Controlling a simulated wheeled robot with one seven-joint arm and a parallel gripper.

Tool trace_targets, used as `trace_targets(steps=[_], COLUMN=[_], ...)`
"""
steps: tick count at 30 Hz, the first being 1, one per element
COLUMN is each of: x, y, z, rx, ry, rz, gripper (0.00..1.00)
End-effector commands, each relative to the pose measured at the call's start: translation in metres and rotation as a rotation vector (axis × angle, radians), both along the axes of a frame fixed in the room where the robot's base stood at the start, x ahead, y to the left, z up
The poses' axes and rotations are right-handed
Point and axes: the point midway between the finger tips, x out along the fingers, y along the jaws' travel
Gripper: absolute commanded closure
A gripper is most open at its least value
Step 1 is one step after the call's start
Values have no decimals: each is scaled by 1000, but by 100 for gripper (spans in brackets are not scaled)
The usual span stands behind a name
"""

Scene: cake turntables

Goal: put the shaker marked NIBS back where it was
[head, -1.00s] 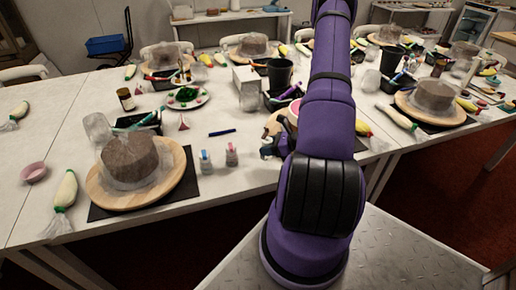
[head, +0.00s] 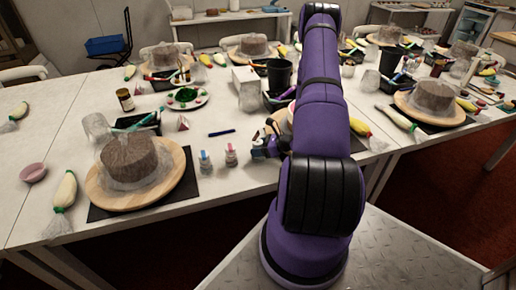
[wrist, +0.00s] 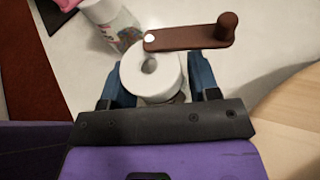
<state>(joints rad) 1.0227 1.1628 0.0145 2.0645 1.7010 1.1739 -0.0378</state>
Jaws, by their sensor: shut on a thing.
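My gripper (head: 258,150) is low over the front of the table, just right of two small shakers. In the wrist view my gripper (wrist: 160,80) has its blue fingers on both sides of a white, round-topped thing (wrist: 140,82) with a hole in its top, and is shut on it. No marking shows on it, so I cannot read NIBS. A brown crank-like bar with a knob (wrist: 190,38) lies across its far side; I cannot tell whether they are joined. A shaker with a red tip (head: 231,156) and one with a blue tip (head: 205,163) stand upright on the table.
A wooden turntable (head: 180,185) with a wrapped brown cake (head: 130,158) is to the left. A blue pen (head: 222,133) lies behind the shakers. A pale labelled container (wrist: 112,22) is close by in the wrist view. Bare table lies in front of the shakers.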

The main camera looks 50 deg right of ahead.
Motion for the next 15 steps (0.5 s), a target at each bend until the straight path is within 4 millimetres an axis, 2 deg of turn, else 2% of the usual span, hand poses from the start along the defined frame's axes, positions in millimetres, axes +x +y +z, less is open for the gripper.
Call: trace_targets(steps=[3,4,7,15], x=[0,0,0,0], y=[0,0,0,0], z=[-2,-2,-2,-1], rx=[0,0,0,0], ry=[0,0,0,0], rz=[0,0,0,0], gripper=[74,40,19,19])
